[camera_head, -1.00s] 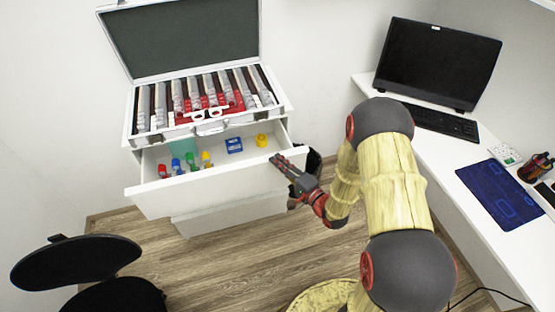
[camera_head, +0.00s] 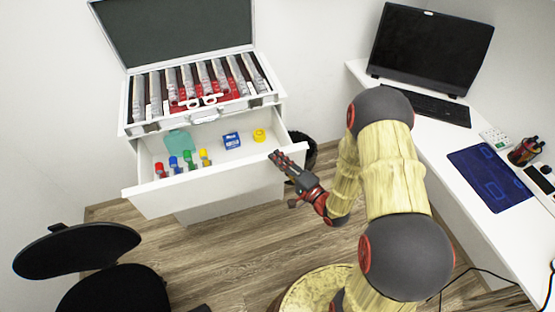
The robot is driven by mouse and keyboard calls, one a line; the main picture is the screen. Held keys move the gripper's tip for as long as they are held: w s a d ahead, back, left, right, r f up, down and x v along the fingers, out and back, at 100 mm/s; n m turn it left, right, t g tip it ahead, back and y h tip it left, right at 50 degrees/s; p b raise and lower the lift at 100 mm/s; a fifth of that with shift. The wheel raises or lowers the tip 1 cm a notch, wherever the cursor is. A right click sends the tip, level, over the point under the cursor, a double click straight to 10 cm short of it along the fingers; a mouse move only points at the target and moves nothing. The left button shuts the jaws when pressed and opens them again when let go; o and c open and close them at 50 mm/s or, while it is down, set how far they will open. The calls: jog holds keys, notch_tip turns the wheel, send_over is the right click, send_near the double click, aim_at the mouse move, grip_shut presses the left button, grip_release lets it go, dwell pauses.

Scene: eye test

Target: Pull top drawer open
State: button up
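The top drawer (camera_head: 205,180) of the white cabinet stands pulled well out, with its inside showing. Its front panel faces my base. My gripper (camera_head: 276,158) is at the top edge of this panel, near its right end. The fingertips overlap the edge in the picture; the view is too small to tell whether they are closed on it. In the drawer lie several small bottles with coloured caps (camera_head: 188,160), a blue box (camera_head: 231,139), a yellow item (camera_head: 259,135) and a pale green item (camera_head: 178,142).
An open case of lenses (camera_head: 190,92) stands on the cabinet. A black chair (camera_head: 78,250) is at the lower left, and a dark bin (camera_head: 304,150) is right of the drawer. A white desk (camera_head: 440,150) with a monitor (camera_head: 430,50) is at the right. Wooden floor (camera_head: 225,250) lies clear before the drawer.

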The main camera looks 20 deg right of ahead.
jog(key=shift+o, duration=1.1)
jog(key=shift+s, duration=0.1)
jog(key=v, duration=1.1)
jog(key=shift+s+d, duration=0.2)
jog(key=shift+s, duration=0.15)
